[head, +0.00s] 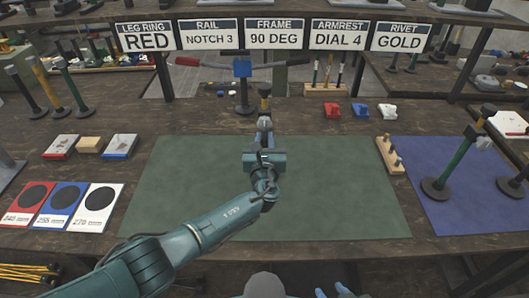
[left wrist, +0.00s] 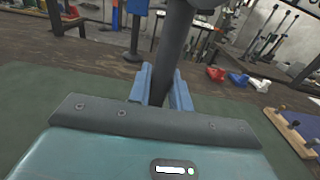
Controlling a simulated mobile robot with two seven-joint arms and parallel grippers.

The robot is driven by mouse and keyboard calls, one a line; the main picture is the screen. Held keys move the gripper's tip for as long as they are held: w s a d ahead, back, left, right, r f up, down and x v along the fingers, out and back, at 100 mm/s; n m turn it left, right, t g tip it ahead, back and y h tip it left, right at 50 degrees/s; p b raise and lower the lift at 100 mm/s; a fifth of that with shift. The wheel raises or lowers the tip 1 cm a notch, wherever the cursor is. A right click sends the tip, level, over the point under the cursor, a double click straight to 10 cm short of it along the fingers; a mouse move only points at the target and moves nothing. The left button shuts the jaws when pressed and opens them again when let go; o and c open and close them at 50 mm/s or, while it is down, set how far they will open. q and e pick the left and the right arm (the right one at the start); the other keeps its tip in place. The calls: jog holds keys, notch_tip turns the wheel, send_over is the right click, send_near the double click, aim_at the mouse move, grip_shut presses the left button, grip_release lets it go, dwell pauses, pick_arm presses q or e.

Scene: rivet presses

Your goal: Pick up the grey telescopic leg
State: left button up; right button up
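A dark grey shaft, which looks like the grey telescopic leg (left wrist: 174,48), stands between the blue fingers of my left gripper (left wrist: 163,88) in the left wrist view. The fingers lie close against it on both sides, and its upper end runs out of that picture. In the head view my left gripper (head: 264,152) is over the back of the green mat, with a grey leg top (head: 264,123) just beyond it; the gripper hides most of the leg. Blue tips at the bottom edge appear to be my right gripper (head: 332,291), mostly cut off.
Grey, yellow and green legs (head: 78,92) stand at the back left. A green leg (head: 456,157) stands on the blue mat (head: 430,165). The green mat (head: 340,190) is bare. A red-and-grey bar on a stand (head: 242,68) is behind my left gripper. A wooden peg block (head: 390,155) is at right.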

pick_arm(q)
grip_shut()
jog(key=shift+r, duration=0.15)
